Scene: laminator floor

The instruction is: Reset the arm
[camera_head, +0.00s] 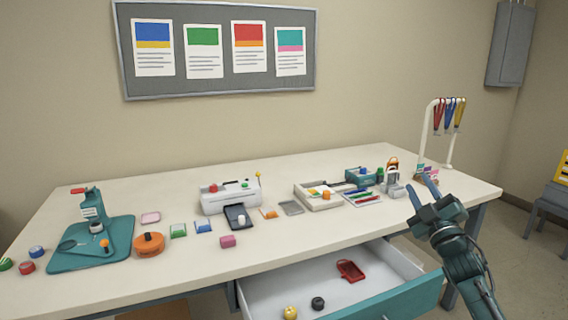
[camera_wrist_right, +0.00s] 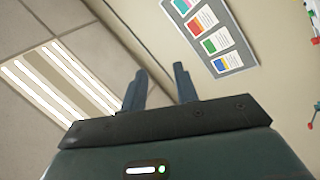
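My right gripper (camera_head: 423,193) is raised at the right side of the head view, in front of the table's right end. Its two fingers stand apart and point up. In the right wrist view the fingers (camera_wrist_right: 160,88) are also spread, with nothing between them. That view looks up at the ceiling and the wall. My left gripper is not in the head view.
The white table (camera_head: 300,238) carries a laminator (camera_head: 230,198), a teal mat (camera_head: 75,258), trays and small coloured items. An open drawer (camera_head: 388,300) juts from its front, holding a red scoop-like tray (camera_head: 350,270). A lanyard stand (camera_head: 424,135) is at the right.

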